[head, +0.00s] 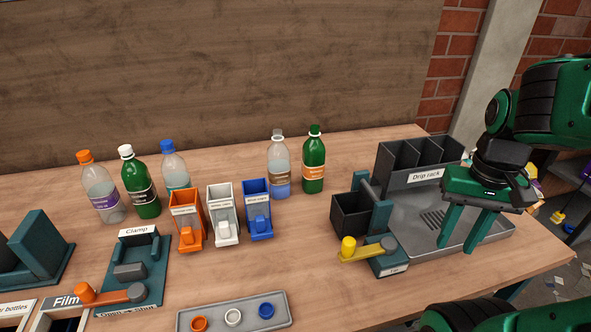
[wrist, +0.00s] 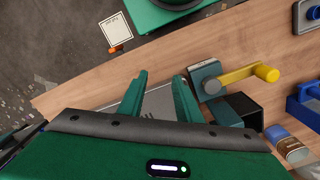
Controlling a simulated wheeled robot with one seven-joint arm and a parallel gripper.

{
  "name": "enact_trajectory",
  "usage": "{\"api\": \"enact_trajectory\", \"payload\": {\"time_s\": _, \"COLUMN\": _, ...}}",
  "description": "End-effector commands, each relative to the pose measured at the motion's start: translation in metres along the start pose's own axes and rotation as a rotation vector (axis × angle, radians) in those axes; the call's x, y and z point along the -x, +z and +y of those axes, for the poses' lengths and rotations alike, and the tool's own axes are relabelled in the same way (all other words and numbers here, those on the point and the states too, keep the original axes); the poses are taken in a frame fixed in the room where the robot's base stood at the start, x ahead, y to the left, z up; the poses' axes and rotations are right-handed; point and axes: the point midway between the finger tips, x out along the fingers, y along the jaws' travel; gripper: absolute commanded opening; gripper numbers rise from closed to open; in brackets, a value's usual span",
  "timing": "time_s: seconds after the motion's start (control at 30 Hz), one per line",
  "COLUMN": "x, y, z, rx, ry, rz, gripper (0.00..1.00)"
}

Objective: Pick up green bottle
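A green bottle with a green cap and orange label (head: 314,163) stands upright at the back of the table, right of centre. My gripper (head: 456,246) is open and empty, pointing down over the drip rack tray on the right, well apart from both green bottles. In the wrist view my gripper (wrist: 160,80) shows its two fingers spread with nothing between them. No green bottle shows clearly in the wrist view.
Orange, white and blue dispensers (head: 223,215) stand in front. The drip rack (head: 424,178) and a yellow-handled device (head: 362,250) stand to the right. A cap tray (head: 233,312) lies at the front.

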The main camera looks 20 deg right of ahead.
Motion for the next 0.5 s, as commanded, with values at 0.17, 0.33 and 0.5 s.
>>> {"api": "enact_trajectory", "payload": {"time_s": 0.17, "x": 0.000, "y": 0.000, "z": 0.000, "rx": 0.000, "ry": 0.000, "rz": 0.000, "gripper": 0.31}}
{"api": "enact_trajectory", "payload": {"time_s": 0.33, "x": 0.009, "y": 0.005, "z": 0.004, "rx": -0.018, "ry": -0.002, "rz": 0.014, "gripper": 0.65}}
{"api": "enact_trajectory", "payload": {"time_s": 0.5, "x": 0.036, "y": -0.034, "z": -0.025, "rx": -0.157, "ry": 0.035, "rz": 0.027, "gripper": 0.73}}
